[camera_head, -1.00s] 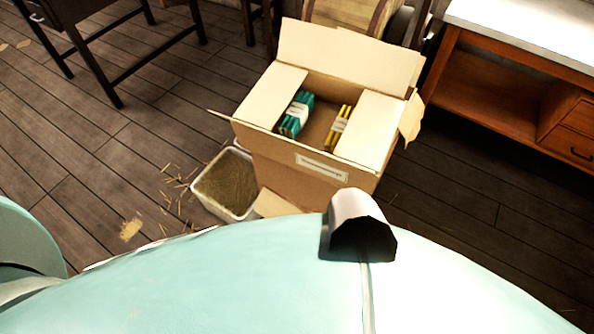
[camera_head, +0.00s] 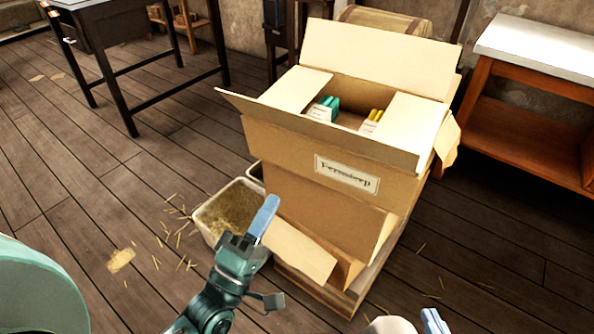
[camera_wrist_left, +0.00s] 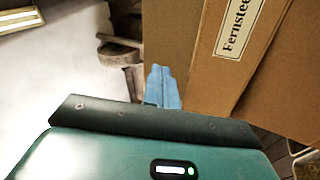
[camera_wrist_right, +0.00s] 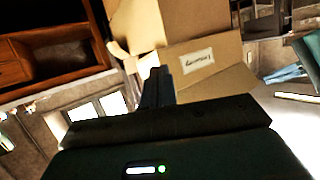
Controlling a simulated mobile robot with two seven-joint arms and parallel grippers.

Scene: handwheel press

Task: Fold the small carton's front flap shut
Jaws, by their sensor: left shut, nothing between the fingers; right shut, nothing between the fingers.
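The labelled carton (camera_head: 300,150) stands in the middle of the head view. Its left flap (camera_head: 296,88) and right flap (camera_head: 400,125) lie folded inward, and its back flap (camera_head: 380,55) stands up. The front flap (camera_head: 330,133) sticks outward, seen almost edge-on. Teal bundles (camera_head: 324,108) and yellow bundles (camera_head: 372,121) sit inside. My left gripper (camera_head: 264,216) is shut and empty, in front of the carton's lower left. In the left wrist view its fingers (camera_wrist_left: 162,88) appear beside the carton. My right gripper (camera_head: 433,320) is shut, low at the bottom edge; its fingers show in the right wrist view (camera_wrist_right: 157,88).
Other cardboard flaps (camera_head: 300,250) jut out below the label, above a wooden base (camera_head: 315,292). A straw-filled bin (camera_head: 228,210) stands left of it. A white-topped bench (camera_head: 540,48) is at right, a dark table (camera_head: 130,40) at back left. The floor between is open.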

